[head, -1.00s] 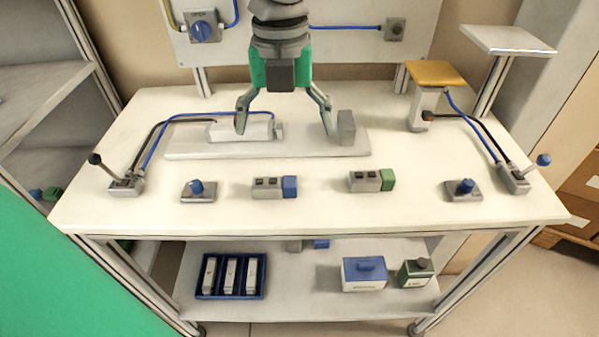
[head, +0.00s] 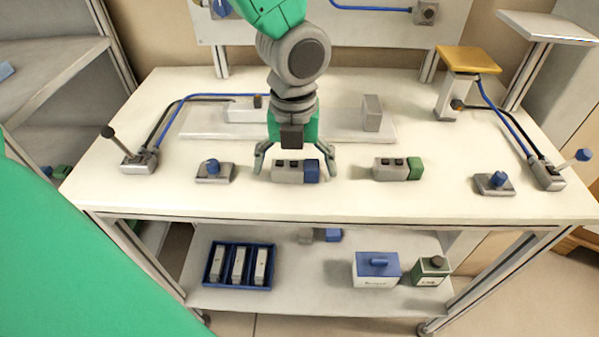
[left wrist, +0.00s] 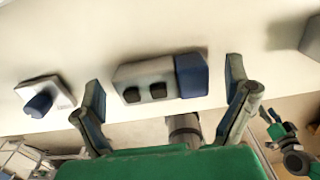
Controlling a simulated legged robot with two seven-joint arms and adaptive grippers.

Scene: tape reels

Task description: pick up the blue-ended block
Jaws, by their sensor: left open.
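The blue-ended block (head: 294,171) is grey with two dark buttons on top and a blue right end. It lies on the white table, near the front edge. My left gripper (head: 296,170) is open above and around the block, one finger towards each end. In the left wrist view the block (left wrist: 150,78) lies beyond and between the open fingers of the gripper (left wrist: 168,85), its blue end near the right finger. I cannot tell whether a finger touches it.
A green-ended block (head: 397,169) lies to the right. A raised grey plate (head: 340,125) lies behind. On the lower shelf are a blue tray (head: 240,287), a blue-lidded box (head: 376,269) and a green box (head: 431,271).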

